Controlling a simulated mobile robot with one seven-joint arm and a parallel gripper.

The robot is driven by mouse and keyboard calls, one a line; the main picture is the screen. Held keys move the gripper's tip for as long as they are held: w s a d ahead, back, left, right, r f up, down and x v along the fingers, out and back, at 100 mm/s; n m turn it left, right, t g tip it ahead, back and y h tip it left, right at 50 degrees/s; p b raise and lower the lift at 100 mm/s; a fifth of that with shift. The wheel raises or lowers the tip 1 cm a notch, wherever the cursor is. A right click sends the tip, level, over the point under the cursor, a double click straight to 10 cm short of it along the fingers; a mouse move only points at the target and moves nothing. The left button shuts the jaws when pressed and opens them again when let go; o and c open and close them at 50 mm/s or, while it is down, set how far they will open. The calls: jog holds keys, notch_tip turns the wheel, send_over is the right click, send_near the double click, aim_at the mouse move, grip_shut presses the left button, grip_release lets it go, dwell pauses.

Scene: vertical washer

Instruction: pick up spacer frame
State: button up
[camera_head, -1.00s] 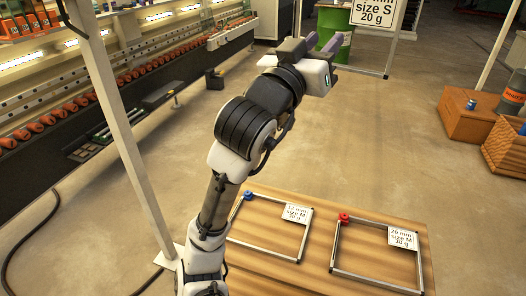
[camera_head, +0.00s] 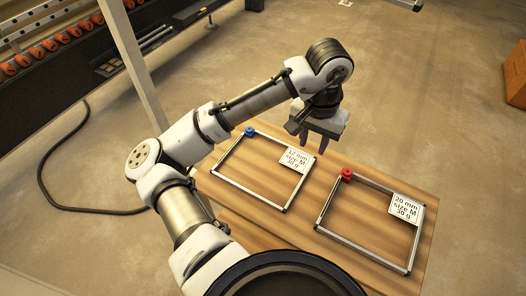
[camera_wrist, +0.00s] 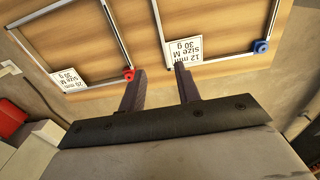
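Two square metal spacer frames lie flat on a wooden table. The left one (camera_head: 232,182) has a blue corner piece and a label reading 12 mm, size M, 30 g; it also shows in the wrist view (camera_wrist: 159,20). The right one (camera_head: 350,245) has a red corner piece and a label reading 20 mm, size M, 30 g; it also shows in the wrist view (camera_wrist: 110,20). My gripper (camera_head: 322,148) points down above the far side of the table, near the gap between the frames. In the wrist view, its two fingers (camera_wrist: 158,85) are apart with nothing between them.
The wooden table (camera_head: 305,215) is bare between the frames. A pale post (camera_head: 132,60) stands left of the table. A dark cable (camera_head: 50,165) lies on the floor at left. An orange-brown box (camera_head: 515,75) stands at the far right.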

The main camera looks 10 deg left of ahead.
aim_at(302, 180)
jog(key=f, duration=1.4)
jog(key=shift+s+a, duration=0.3)
jog(key=shift+s, duration=0.05)
grip_shut()
